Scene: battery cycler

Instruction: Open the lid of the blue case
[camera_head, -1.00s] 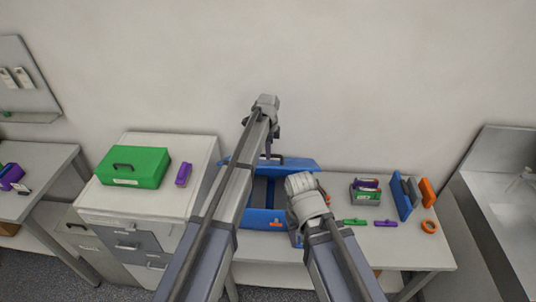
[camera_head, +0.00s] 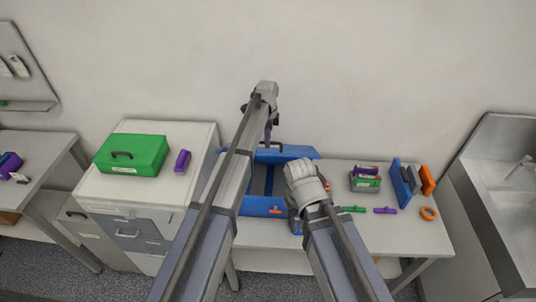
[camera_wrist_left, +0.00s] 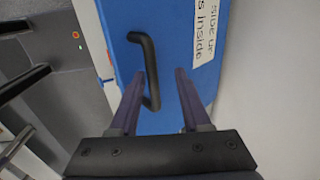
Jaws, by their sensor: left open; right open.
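The blue case (camera_head: 263,206) stands on the table with its lid (camera_head: 298,153) open, swung back toward the wall. Its dark inside shows between my arms. The lid carries a black handle (camera_wrist_left: 150,62) and a white label in the left wrist view. My left gripper (camera_wrist_left: 159,74) is open, its fingers over the lid on either side of the handle's lower part; I cannot tell whether they touch it. In the head view it is above the lid's handle (camera_head: 269,144). My right gripper (camera_head: 296,224) is open at the case's front right, its fingers mostly hidden.
A green case (camera_head: 132,154) and a purple item (camera_head: 182,161) sit on the drawer cabinet at left. Right of the blue case are a small grey-green box (camera_head: 365,181), green and purple tools, blue and orange pieces, and an orange ring (camera_head: 428,213). The wall is close behind.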

